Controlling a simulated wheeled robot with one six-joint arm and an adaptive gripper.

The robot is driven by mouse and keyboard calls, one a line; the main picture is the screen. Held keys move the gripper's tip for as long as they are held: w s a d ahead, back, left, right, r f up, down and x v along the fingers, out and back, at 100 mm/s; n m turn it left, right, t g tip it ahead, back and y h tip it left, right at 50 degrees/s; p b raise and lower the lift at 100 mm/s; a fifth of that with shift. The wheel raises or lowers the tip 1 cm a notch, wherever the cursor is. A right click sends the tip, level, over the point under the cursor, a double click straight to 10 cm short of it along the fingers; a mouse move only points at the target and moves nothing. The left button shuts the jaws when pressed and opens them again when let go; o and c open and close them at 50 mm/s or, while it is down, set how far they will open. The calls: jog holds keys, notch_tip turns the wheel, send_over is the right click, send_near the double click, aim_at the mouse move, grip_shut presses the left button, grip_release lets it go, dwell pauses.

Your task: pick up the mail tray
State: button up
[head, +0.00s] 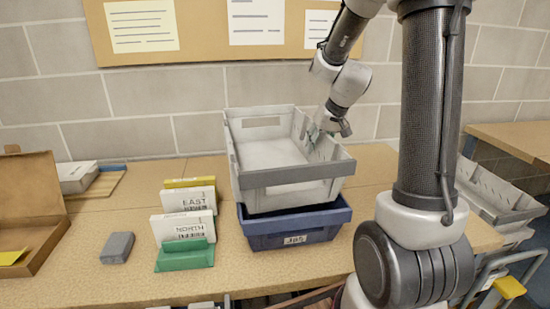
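A light grey mail tray (292,179) with a darker front rim is above the blue tray (300,237) on the wooden table. Its base is close over the blue tray's rim; I cannot tell whether it rests there or is held just above. My gripper (314,135) comes down from the upper right and is at the grey tray's right side wall, near its top edge. The fingertips are small and partly merge with the wall, so whether they are closed on it is unclear. The tray's inside looks empty where it shows.
Left of the trays stand cards in a green holder (185,257), a grey block (117,248) and an open cardboard box (40,205). Another grey tray (505,213) is at the right on a cart. A noticeboard (200,50) hangs on the wall behind.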

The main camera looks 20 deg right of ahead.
grip_shut()
dwell(0.3)
